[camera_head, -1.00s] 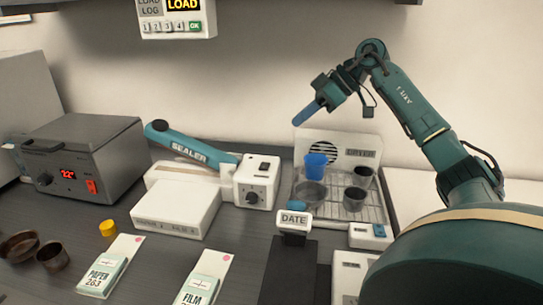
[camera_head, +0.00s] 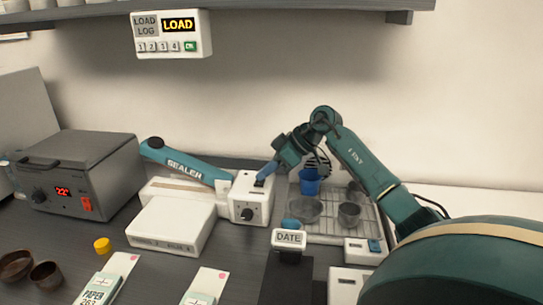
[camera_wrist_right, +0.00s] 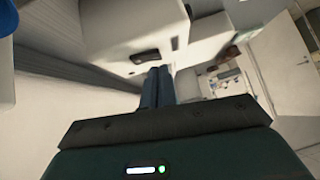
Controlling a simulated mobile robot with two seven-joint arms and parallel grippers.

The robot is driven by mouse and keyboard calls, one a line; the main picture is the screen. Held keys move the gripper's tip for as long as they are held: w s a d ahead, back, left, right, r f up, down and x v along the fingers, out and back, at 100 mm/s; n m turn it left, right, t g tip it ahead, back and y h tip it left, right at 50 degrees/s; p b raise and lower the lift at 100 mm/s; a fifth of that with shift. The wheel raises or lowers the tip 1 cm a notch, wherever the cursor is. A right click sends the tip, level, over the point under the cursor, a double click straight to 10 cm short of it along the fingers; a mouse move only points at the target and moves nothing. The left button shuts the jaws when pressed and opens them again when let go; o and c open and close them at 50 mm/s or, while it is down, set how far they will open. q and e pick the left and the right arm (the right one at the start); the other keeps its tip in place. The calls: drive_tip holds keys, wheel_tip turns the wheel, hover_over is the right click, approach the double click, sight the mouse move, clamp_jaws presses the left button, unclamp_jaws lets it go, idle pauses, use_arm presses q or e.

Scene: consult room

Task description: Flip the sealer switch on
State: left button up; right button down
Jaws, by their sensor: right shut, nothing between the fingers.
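The white sealer (camera_head: 165,190) with its teal raised arm labelled SEALER stands on the dark counter. Its control box (camera_head: 236,207) has a black knob on the front and a dark switch on top. The switch (camera_wrist_right: 145,56) shows in the right wrist view as a small dark rocker on the white box; I cannot tell its position. My right gripper (camera_head: 261,182) is shut and empty, its blue fingertips at the top of the box by the switch. In the right wrist view its fingertips (camera_wrist_right: 158,72) are close to the switch; contact cannot be told. My left gripper is not in view.
A wire rack (camera_head: 335,224) with a blue cup (camera_head: 309,183) and other cups stands right of the sealer. A grey heater (camera_head: 80,170) is at left. A DATE stamp (camera_head: 289,240) stands in front. A load panel (camera_head: 172,34) hangs above.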

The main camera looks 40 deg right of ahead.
drive_tip(key=shift+f, duration=0.4)
drive_tip(key=shift+f, duration=0.25)
drive_tip(key=shift+s+a, duration=0.1)
drive_tip(key=shift+r, duration=0.1)
drive_tip(key=shift+w+d+r+p, duration=0.15)
drive_tip(key=shift+w+d+p, duration=0.05)
drive_tip(key=shift+p, duration=0.2)
drive_tip(key=shift+w+d+p, duration=0.35)
drive_tip(key=shift+d+p, duration=0.1)
drive_tip(key=shift+p, duration=0.05)
